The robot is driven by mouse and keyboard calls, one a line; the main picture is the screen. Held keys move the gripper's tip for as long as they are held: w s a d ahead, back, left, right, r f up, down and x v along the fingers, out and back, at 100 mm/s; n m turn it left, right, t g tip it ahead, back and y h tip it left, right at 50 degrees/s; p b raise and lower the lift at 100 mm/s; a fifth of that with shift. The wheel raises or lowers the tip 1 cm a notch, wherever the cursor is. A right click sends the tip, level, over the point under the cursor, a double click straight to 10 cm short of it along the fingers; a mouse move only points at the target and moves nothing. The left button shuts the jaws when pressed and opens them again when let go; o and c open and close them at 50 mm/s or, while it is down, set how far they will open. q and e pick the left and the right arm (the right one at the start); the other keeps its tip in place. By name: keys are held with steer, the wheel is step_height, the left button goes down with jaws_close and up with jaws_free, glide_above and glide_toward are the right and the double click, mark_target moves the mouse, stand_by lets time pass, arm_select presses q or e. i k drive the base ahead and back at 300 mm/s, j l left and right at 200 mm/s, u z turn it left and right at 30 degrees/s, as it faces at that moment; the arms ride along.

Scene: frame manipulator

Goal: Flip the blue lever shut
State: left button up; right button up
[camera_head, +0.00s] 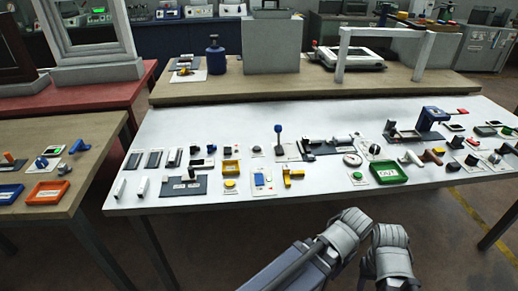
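A blue lever (278,136) with a round dark-blue knob stands upright on a small white plate, near the middle of the white table (225,120). Other small blue parts lie on the left table, and I cannot tell whether any of them is a lever. My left gripper (352,225) is at the bottom centre, in front of the table's front edge and well away from the lever. My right gripper (391,242) is close beside it on the right. Both are grey and seen from behind. Their fingertips are not clear, and I see nothing held.
A yellow part (292,176), a blue-buttoned panel (262,181) and a green tray (388,173) lie near the front edge. A blue clamp-like device (432,118) stands at the right. Many small fixtures crowd the table; its back left strip is clear.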

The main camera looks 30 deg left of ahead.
mark_target(277, 128)
steer(key=i+j+u, duration=0.1)
steer(key=u, duration=0.3)
steer(key=i+j+u, duration=0.15)
steer(key=u, duration=0.2)
steer(key=j, duration=0.3)
